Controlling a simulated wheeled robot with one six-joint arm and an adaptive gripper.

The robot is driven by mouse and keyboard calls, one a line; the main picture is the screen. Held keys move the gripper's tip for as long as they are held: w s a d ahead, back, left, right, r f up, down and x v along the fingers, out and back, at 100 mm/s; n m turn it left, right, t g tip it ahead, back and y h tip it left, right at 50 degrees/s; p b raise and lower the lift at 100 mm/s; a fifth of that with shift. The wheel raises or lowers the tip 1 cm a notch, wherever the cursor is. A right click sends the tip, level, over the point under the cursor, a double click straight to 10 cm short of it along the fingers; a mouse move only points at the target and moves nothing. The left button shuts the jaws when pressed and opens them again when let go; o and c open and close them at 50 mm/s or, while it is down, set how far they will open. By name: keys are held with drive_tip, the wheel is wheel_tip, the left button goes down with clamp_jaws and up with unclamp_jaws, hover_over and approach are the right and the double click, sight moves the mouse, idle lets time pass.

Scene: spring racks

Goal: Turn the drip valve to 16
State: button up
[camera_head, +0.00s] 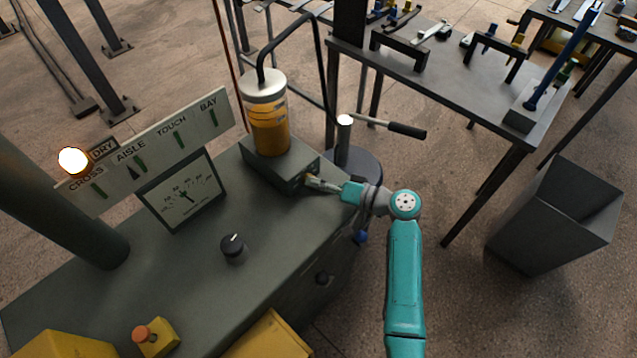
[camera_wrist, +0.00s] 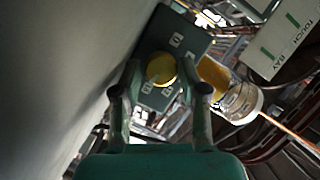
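The drip valve's yellow round knob (camera_wrist: 161,68) sits on a dark green face with small white number plates (camera_wrist: 176,40) around it; the numbers are too blurred to read surely. My gripper (camera_wrist: 160,74) points at this face, with one finger on each side of the knob and a gap visible at both sides. It looks open, and whether it touches the knob cannot be told. In the head view my gripper (camera_head: 318,184) is at the right end of the grey block (camera_head: 285,170) under the amber oil cylinder (camera_head: 269,125).
On the grey bench stand a dial gauge (camera_head: 182,192), a black knob (camera_head: 233,246) and an orange button on a yellow box (camera_head: 152,338). A sign board (camera_head: 150,150) reads CROSS, AISLE, TOUCH, BAY. A lit lamp (camera_head: 73,160) is at left. A grey bin (camera_head: 555,215) stands right.

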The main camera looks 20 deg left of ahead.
drive_tip(key=d+r, duration=0.2)
drive_tip(key=d, duration=0.9)
drive_tip(key=shift+d, duration=0.4)
drive_tip(key=o, duration=0.3)
drive_tip(key=a+n+h, duration=0.1)
drive_tip(key=s+a+r+n+h, duration=0.2)
drive_tip(key=a+n, duration=0.1)
drive_tip(key=shift+a, duration=0.1)
wheel_tip(320, 180, up, 4)
drive_tip(key=a+n+t+h, duration=0.2)
drive_tip(key=n+t+h, duration=0.1)
drive_tip(key=h, duration=0.1)
drive_tip(key=x, duration=1)
drive_tip(key=shift+s+f, duration=0.25)
drive_tip(key=shift+s, duration=0.15)
